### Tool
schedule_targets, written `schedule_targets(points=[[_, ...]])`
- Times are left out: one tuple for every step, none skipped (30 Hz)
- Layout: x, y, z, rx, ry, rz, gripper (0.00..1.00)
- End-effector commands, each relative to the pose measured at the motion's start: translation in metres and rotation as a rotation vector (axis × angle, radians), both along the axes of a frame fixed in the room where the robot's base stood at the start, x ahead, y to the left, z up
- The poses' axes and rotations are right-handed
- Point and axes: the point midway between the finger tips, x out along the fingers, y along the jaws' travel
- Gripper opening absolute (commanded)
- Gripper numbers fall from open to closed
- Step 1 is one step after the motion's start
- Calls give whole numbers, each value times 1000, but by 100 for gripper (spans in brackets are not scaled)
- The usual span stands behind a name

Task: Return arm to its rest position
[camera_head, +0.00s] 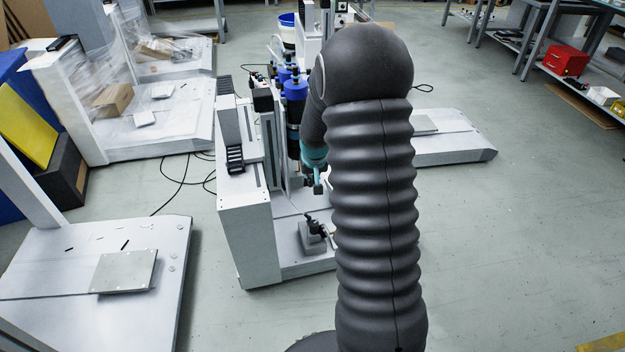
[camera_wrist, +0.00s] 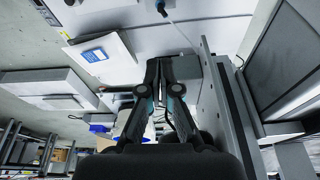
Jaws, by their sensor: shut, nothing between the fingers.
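My gripper (camera_wrist: 164,92) points forward in the wrist view with its two dark fingers, marked with teal, close together and nothing visible between them. In the head view my arm's dark ribbed cover fills the middle, and only part of the wrist end shows beside the gantry station (camera_head: 247,215). The blue-topped screwdriver unit (camera_head: 295,100) hangs on the gantry, left of my arm. A small black fixture (camera_head: 315,228) stands on the station's lower plate, below the wrist end. My arm hides part of the station's right side.
A white platform with a metal plate (camera_head: 124,271) stands at the front left. Another low platform (camera_head: 450,138) is at right behind my arm. Black cables (camera_head: 184,182) lie on the floor left of the station. The floor at right (camera_head: 510,240) is clear. A red box (camera_head: 565,60) sits on a shelf.

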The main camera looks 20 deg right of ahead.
Motion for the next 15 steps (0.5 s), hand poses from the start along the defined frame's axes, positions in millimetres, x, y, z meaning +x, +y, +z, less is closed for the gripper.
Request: schedule_targets(points=[[0,0,0,0,0,0,0],[0,0,0,0,0,0,0],[0,0,0,0,0,0,0],[0,0,0,0,0,0,0],[0,0,0,0,0,0,0],[0,0,0,0,0,0,0],[0,0,0,0,0,0,0],[0,0,0,0,0,0,0],[0,0,0,0,0,1,0],[-1,0,-1,1,3,1,0],[-2,0,-1,2,9,2,0],[-4,1,-2,4,20,3,0],[-7,2,-3,7,32,4,0],[-12,3,-5,12,52,4,0],[-21,5,-9,19,80,6,0]])
